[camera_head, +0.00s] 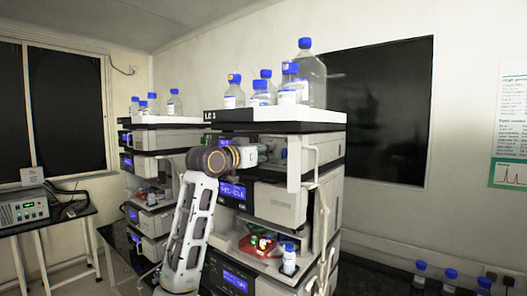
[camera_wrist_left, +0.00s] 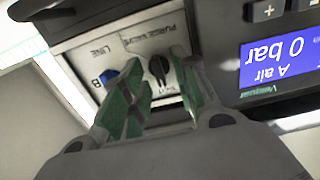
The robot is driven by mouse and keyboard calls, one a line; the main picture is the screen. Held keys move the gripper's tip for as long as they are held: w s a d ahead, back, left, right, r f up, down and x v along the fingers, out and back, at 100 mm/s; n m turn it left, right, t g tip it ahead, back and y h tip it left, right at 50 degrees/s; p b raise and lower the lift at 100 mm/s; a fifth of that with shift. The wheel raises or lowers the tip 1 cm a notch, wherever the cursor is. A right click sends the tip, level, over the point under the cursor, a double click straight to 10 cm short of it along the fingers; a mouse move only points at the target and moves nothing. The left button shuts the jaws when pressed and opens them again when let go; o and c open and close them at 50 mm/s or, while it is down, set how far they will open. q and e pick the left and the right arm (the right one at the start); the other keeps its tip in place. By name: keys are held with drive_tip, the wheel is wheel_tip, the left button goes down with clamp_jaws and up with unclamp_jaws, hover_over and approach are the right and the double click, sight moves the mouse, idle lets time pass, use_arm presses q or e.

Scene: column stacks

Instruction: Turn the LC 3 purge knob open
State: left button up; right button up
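The black purge knob (camera_wrist_left: 158,68) sits on a pale panel (camera_wrist_left: 125,50) marked PURGE VALVE in the left wrist view, where the lettering appears upside down. My left gripper (camera_wrist_left: 163,82) is open, with its green-padded fingers apart and the knob showing between their tips. I cannot tell whether either finger touches it. In the head view, my left gripper (camera_head: 250,154) is at the front of the nearer column stack, below its white top (camera_head: 275,115) labelled LC with an unclear digit. The knob is hidden there. My right gripper is not in view.
A blue display (camera_wrist_left: 278,62) reading 0 bar is to the right. Blue-capped bottles (camera_head: 312,75) stand on top of the stack. A second stack (camera_head: 160,120) stands behind at left.

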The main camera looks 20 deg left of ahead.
use_arm(q)
clamp_jaws()
drive_tip(key=shift+n, duration=0.6)
drive_tip(key=n, duration=1.6)
drive_tip(key=shift+w+a+f+n, duration=0.1)
drive_tip(key=shift+a+f+n, duration=0.05)
drive_tip(key=shift+n, duration=0.15)
idle(0.4)
